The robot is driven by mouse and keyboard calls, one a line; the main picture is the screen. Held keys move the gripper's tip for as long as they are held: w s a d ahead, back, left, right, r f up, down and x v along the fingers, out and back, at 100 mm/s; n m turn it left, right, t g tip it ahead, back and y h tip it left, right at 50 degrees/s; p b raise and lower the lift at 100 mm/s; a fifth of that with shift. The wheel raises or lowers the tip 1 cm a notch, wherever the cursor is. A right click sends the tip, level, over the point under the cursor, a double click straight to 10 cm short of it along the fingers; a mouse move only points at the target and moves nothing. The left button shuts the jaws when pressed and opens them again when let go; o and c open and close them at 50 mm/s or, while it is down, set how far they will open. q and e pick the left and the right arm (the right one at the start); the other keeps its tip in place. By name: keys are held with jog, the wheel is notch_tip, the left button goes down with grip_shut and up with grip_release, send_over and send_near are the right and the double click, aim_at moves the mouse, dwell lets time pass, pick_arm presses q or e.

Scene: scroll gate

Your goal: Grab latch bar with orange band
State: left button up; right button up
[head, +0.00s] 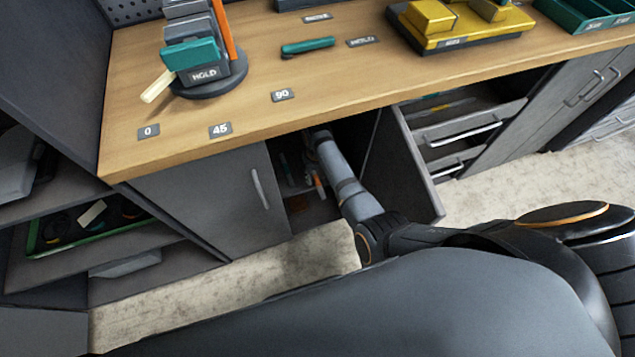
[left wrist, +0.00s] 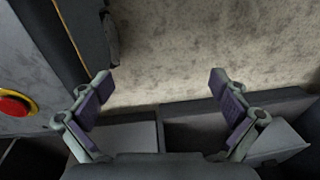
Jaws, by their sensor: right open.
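My right arm reaches into the open compartment under the workbench, and my right gripper (head: 314,168) is inside it, small and in shadow, with its jaws open. A small orange piece (head: 319,187) shows beside the right gripper; I cannot tell if it is the band on the latch bar, or if the fingers touch it. The rest of any latch bar there is hidden or too dark. In the left wrist view my left gripper (left wrist: 160,90) is open and empty, its fingers wide apart above the floor and a grey edge. The left gripper does not show in the head view.
The workbench (head: 125,100) overhangs the compartment. A grey cabinet door (head: 215,200) is at its left, and an open door (head: 415,165) stands at its right. Open drawers (head: 462,130) lie beyond. A dark stand (head: 208,75) with an upright orange bar (head: 222,30) sits on top.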

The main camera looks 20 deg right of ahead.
jog(key=shift+f, duration=0.75)
grip_shut()
pick_arm(q)
jog(key=shift+w+d, duration=0.15)
jog(key=shift+w, duration=0.35)
jog(key=shift+w+d, duration=0.15)
jog(key=shift+w, duration=0.35)
jog(key=shift+r, duration=0.2)
pick_arm(e)
jog(key=shift+r, duration=0.2)
